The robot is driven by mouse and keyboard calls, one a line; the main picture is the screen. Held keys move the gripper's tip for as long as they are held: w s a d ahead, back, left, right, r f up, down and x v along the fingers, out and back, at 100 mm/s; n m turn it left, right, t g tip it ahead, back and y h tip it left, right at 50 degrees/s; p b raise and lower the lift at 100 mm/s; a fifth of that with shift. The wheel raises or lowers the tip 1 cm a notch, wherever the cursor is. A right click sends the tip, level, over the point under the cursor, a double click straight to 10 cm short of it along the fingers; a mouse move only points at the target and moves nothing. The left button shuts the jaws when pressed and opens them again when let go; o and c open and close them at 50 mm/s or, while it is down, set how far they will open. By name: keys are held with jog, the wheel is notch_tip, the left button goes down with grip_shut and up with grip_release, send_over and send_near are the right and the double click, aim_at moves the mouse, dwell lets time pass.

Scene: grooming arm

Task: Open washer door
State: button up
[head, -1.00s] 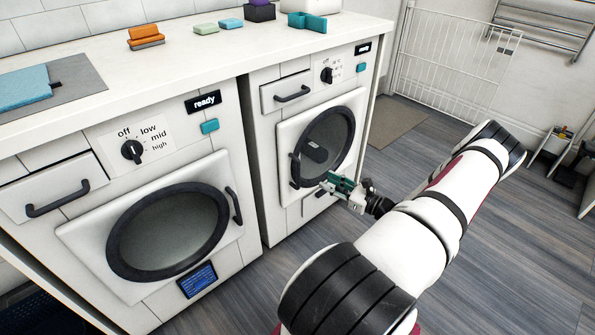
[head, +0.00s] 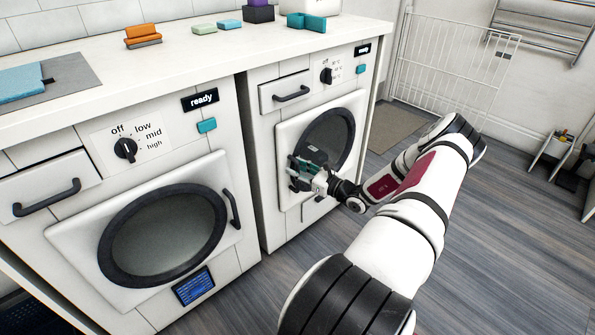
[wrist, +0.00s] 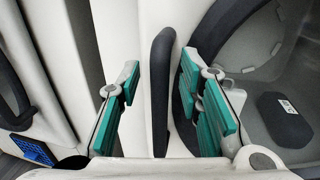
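The right front-loading machine (head: 258,165) has a white door panel (head: 287,133) with a round dark-rimmed window (head: 345,118); the door looks shut. Its dark vertical handle is on the left side of the door and is hidden behind my gripper (head: 304,174) in the head view. In the wrist view the handle (wrist: 161,85) stands between the two green-padded fingers of my gripper (wrist: 158,82). The fingers are open, one on each side, with gaps to the handle. A dark labelled object (wrist: 284,120) shows behind the window.
A second machine (head: 75,255) stands at the left with its round door (head: 165,232) shut. The counter (head: 200,55) above holds a blue cloth, small coloured blocks and a teal item. Grey floor (head: 475,245) to the right is clear.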

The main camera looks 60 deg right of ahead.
grip_shut()
jog(key=shift+s, duration=0.1)
